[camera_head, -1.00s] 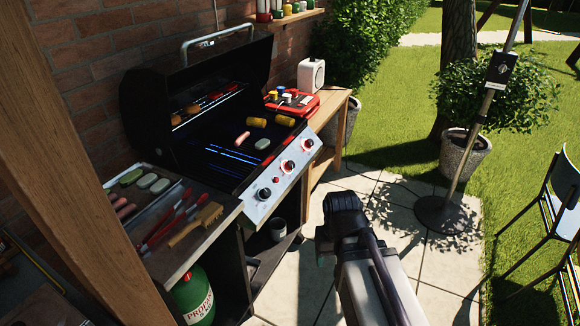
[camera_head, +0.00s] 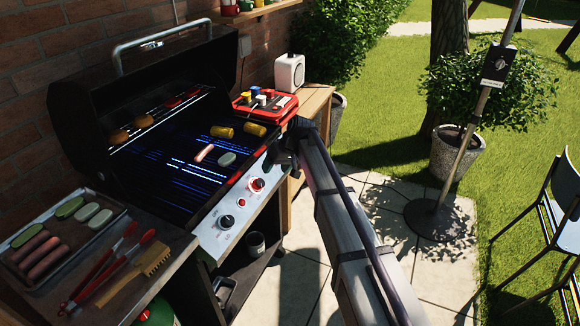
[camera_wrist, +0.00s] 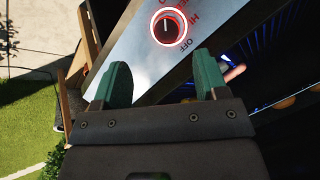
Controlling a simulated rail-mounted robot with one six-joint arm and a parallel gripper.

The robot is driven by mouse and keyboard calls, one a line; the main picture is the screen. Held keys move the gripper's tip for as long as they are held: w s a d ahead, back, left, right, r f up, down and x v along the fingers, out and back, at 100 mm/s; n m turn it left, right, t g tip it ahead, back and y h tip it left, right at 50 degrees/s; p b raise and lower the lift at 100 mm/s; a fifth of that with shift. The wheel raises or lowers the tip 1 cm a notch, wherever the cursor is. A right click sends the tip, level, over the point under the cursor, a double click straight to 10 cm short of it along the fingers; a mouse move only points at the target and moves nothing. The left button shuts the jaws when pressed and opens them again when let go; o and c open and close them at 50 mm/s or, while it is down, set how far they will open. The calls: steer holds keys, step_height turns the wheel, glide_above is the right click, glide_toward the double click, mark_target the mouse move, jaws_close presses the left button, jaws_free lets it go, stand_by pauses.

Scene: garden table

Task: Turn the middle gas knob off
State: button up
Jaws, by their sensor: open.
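The grill's sloped steel control panel (camera_head: 238,212) carries a row of gas knobs. The middle knob (camera_head: 257,184) is dark with a red glowing ring; the left knob (camera_head: 226,222) has no red ring. The right knob is hidden behind my gripper (camera_head: 280,153), which is at the panel's right end. In the wrist view, my open, empty gripper (camera_wrist: 160,80) shows two green fingertips over the panel. A knob (camera_wrist: 168,26) with a lit red ring and white pointer lies beyond the fingertips, apart from them, with HI and OFF printed beside it. I cannot tell which knob this is.
The open grill holds corn (camera_head: 255,129), a sausage (camera_head: 204,153) and patties. A tray (camera_head: 60,275) with food, tongs (camera_head: 108,270) and a brush (camera_head: 134,274) lie on the left shelf.

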mark_target(261, 182)
steer(key=shift+n+y, duration=0.3)
steer(key=shift+n, duration=0.2)
steer(key=b+x, duration=0.6)
steer(key=x, duration=0.1)
steer(key=w+b+x, duration=0.1)
steer(key=b+x, duration=0.2)
steer(key=shift+a+b, duration=0.35)
steer(key=shift+a, duration=0.1)
steer(key=shift+r, duration=0.1)
steer(key=c, duration=0.9)
